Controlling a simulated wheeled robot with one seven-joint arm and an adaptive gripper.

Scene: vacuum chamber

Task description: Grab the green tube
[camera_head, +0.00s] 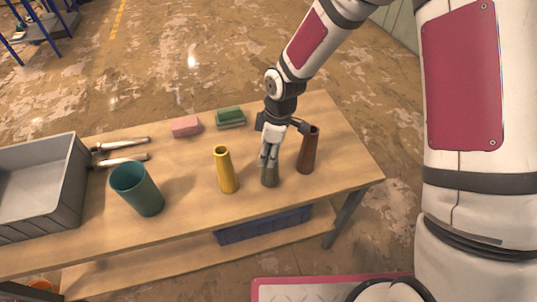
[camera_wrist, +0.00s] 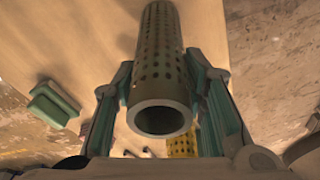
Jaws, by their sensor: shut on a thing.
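The green tube (camera_head: 270,177), dull olive in colour, stands upright on the wooden table between the yellow tube and the red-brown tube. My gripper (camera_head: 268,158) comes down on it from above and hides its upper part. In the wrist view the green tube (camera_wrist: 161,90) shows its round open end and perforated wall. The fingers of my gripper (camera_wrist: 160,75) lie along both sides of it, shut on it. Its foot appears to be at the table top; I cannot tell whether it is lifted.
A yellow tube (camera_head: 226,170) stands to the left and a red-brown tube (camera_head: 308,152) close on the right. A teal cup (camera_head: 137,190), a grey bin (camera_head: 75,180), two handled tools (camera_head: 122,145), a pink block (camera_head: 186,126) and a green block (camera_head: 230,117) are also on the table (camera_head: 200,215).

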